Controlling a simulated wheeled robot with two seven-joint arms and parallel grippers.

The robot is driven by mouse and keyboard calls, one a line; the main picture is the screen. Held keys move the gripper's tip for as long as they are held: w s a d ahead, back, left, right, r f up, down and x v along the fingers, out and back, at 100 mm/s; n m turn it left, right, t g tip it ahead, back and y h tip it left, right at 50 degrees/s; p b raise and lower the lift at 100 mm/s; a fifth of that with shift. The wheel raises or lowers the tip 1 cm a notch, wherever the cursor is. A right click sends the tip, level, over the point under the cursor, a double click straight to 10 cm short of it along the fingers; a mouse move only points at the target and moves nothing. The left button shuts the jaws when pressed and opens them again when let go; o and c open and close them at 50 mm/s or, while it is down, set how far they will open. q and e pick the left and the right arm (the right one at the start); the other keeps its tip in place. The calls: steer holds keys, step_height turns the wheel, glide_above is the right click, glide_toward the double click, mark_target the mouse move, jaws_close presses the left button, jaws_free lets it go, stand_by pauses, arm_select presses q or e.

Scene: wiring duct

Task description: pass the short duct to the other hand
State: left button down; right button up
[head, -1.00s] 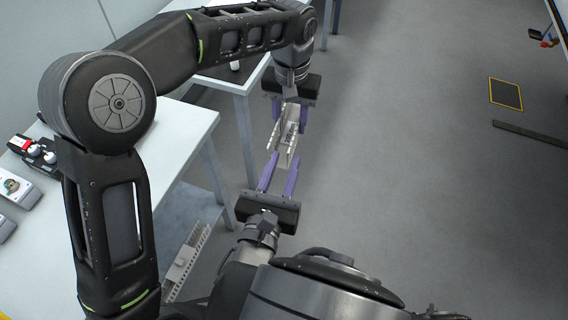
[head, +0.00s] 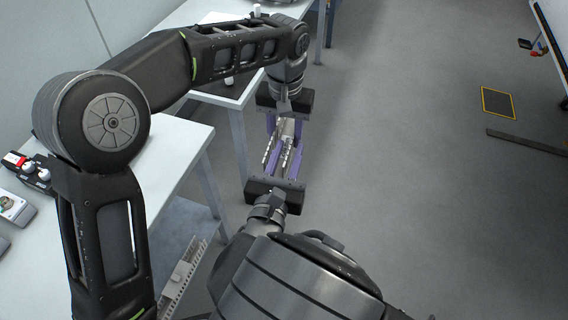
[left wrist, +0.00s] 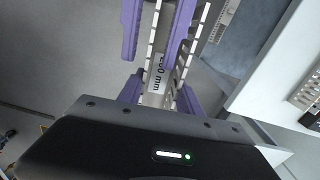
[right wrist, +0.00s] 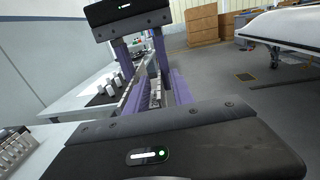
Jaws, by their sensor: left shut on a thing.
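The short duct (head: 288,133) is a pale slotted channel held in mid-air beside the table, between my two facing grippers. My left gripper (head: 284,125) is shut on its far end. My right gripper (head: 284,164) is at the near end, its purple fingers apart on either side of the duct. In the left wrist view, the duct (left wrist: 157,72) shows a printed label ending in "mm", with the right fingers alongside it further up. In the right wrist view, the duct (right wrist: 150,90) runs between the fingers toward the left gripper (right wrist: 140,50). Finger contact on the right is unclear.
A white table (head: 175,160) stands at the left, with small devices (head: 28,170) on it. Another slotted duct (head: 182,272) lies lower down near the table. A dark tray with white cylinders (right wrist: 108,88) shows in the right wrist view. The floor to the right is open.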

steer(key=shift+w, duration=0.25)
jaws_close()
steer(key=shift+d, duration=0.1)
stand_by(1.2)
arm_select(q)
steer(key=c, duration=0.7)
jaws_free()
steer(key=shift+r, duration=3.75)
